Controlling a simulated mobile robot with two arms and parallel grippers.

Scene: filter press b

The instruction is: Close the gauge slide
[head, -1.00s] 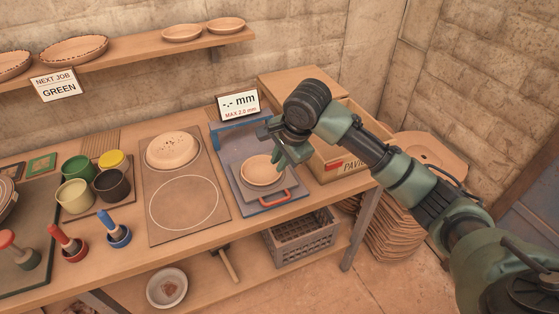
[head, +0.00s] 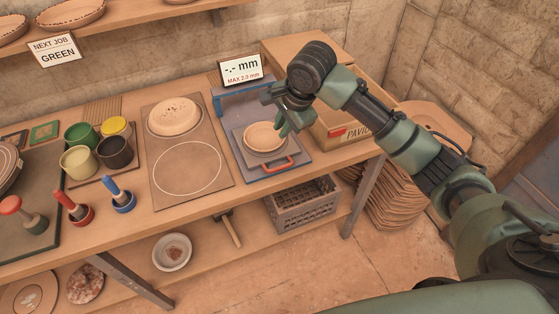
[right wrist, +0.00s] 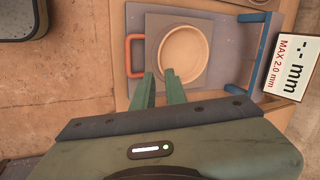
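The gauge (head: 222,105) has a blue frame at the back and a grey base on the bench. Its grey slide plate (head: 240,150) sits forward of the blue frame, with a red-orange handle (head: 277,169) at its front edge. A small tan bowl (head: 264,136) rests on the plate. The right wrist view also shows the handle (right wrist: 134,56) and bowl (right wrist: 185,54). My right gripper (head: 284,128) is above the right side of the gauge, near the bowl. Its fingers (right wrist: 160,88) are slightly apart with nothing between them. My left gripper is out of view.
The gauge display (head: 241,70) reads "-.- mm, MAX 2.0 mm" behind the frame. A board (head: 190,185) with an upturned dish (head: 174,117) is to the left. Paint cups and stamps stand farther left.

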